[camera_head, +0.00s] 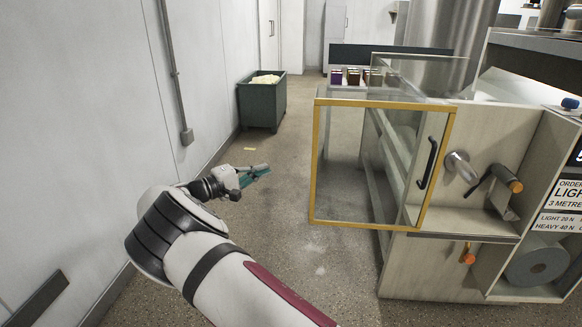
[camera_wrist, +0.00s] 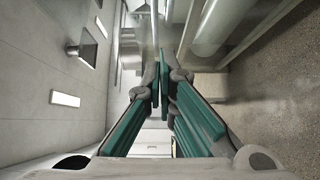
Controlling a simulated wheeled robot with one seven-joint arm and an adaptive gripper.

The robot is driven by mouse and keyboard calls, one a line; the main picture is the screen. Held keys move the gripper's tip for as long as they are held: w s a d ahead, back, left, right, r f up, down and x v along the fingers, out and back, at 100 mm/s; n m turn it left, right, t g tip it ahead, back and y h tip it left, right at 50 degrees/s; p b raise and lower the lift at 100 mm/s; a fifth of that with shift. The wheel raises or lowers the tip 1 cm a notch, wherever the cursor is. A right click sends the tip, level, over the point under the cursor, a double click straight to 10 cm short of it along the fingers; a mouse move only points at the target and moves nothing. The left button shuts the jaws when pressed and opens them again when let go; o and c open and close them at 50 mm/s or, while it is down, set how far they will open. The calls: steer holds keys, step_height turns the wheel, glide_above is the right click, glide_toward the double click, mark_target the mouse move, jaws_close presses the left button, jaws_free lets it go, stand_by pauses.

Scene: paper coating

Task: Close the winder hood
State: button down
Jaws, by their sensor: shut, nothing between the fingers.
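The winder hood (camera_head: 345,165) is a clear panel in a yellow frame with a dark vertical handle (camera_head: 428,162) near its right side. It stands at the front left of the pale winder cabinet (camera_head: 480,130), and its left part reaches out past the cabinet's side. I cannot tell for certain how far it is swung or slid. My gripper (camera_head: 262,170) is left of the hood, apart from it, over open floor. Its teal fingers (camera_wrist: 161,80) are together and empty in the wrist view. The handle does not show clearly in the wrist view.
A dark green bin (camera_head: 262,104) with pale contents stands by the left wall. An orange knob (camera_head: 467,256) and a grey roll (camera_head: 537,262) are below. Floor between wall and hood is clear.

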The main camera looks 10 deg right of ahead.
steer(key=s+d+b+x, duration=0.1)
steer(key=s+x, duration=0.1)
steer(key=x, duration=1)
steer(key=shift+d, duration=0.35)
steer(key=shift+s+d, duration=0.1)
